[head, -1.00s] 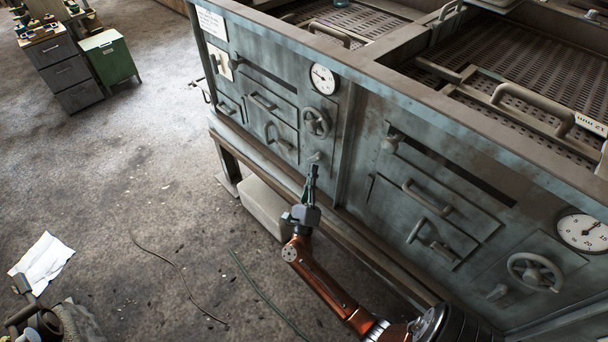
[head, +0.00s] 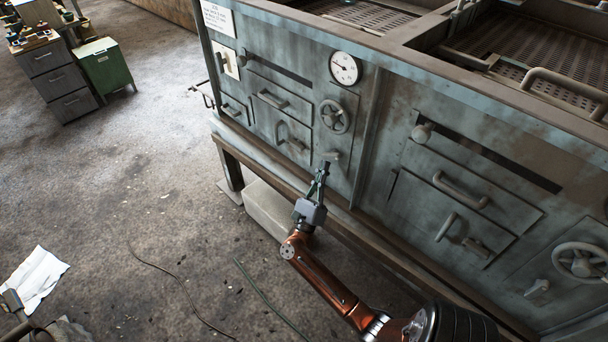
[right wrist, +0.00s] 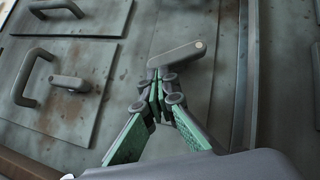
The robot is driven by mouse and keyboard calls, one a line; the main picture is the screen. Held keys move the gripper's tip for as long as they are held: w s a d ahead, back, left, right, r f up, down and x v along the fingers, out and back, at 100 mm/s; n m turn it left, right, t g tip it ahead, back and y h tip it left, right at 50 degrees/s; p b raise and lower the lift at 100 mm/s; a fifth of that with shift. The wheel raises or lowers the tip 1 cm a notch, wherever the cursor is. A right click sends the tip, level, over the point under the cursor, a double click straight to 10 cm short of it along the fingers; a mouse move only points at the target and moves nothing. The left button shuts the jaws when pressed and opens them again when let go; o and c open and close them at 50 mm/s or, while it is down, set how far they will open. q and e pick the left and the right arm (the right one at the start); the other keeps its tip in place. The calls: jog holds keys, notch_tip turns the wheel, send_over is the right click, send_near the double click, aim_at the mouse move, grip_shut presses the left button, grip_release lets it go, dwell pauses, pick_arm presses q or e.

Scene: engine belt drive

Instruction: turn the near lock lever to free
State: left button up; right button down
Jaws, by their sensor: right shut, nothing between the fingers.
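A small grey lock lever (head: 333,155) sits on the cabinet front below the left handwheel. In the right wrist view this lever (right wrist: 177,53) lies slanted, its free end up to the right. My right gripper (head: 323,168) is shut and empty, its fingertips close to the lever. In the right wrist view the gripper (right wrist: 158,78) has its tips just below the lever's lower left end; I cannot tell if they touch it. A similar lever (head: 537,287) is at the right beside the other handwheel. My left gripper is not in view.
The grey cabinet carries a left handwheel (head: 335,117), a dial gauge (head: 344,68), a right handwheel (head: 582,262) and doors with bar handles (head: 460,190). A pale block (head: 262,210) stands under its lower rail.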

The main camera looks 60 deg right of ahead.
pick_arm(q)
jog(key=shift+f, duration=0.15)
pick_arm(e)
jog(key=shift+w+d+r, duration=0.1)
jog(key=shift+d+r, duration=0.05)
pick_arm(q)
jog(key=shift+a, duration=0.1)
pick_arm(e)
jog(key=shift+w, duration=0.1)
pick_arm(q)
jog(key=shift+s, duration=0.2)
pick_arm(e)
jog(key=shift+w+r, duration=0.15)
jog(key=shift+w, duration=0.2)
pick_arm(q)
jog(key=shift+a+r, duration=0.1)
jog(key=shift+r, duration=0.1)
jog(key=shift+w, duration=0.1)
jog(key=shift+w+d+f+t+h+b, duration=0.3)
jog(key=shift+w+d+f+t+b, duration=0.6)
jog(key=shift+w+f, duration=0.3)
pick_arm(e)
jog(key=w+a+f, duration=0.1)
jog(key=a+f, duration=0.6)
jog(key=f, duration=0.4)
jog(key=shift+w, duration=0.3)
jog(key=shift+f, duration=0.1)
